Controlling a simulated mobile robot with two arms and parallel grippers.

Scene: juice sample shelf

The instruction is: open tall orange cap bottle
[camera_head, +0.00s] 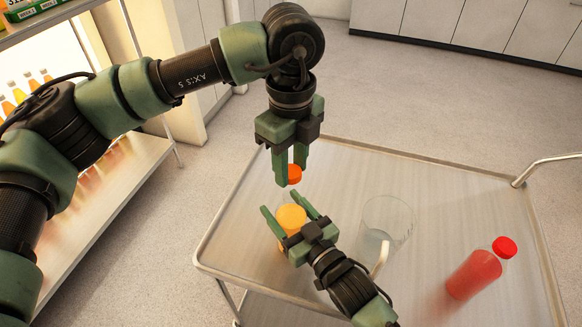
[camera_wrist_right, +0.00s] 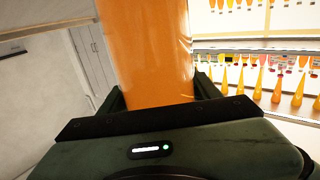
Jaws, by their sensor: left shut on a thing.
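The tall bottle of orange juice (camera_head: 291,218) stands on the near left part of the metal cart. It fills the middle of the right wrist view (camera_wrist_right: 147,55). My right gripper (camera_head: 283,202) has its fingers on both sides of the bottle body, close against it. The orange cap (camera_head: 294,175) is above the juice, between the fingertips of my left gripper (camera_head: 291,172), which points down and is shut on it. A gap shows between the cap and the juice. I cannot tell whether the clear neck still reaches the cap.
An empty clear glass pitcher (camera_head: 388,222) stands right of my right gripper. A red bottle with a red cap (camera_head: 475,274) is at the cart's right. The metal cart (camera_head: 400,170) has bare room at its back. A lit shelf (camera_head: 105,205) with bottles stands left.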

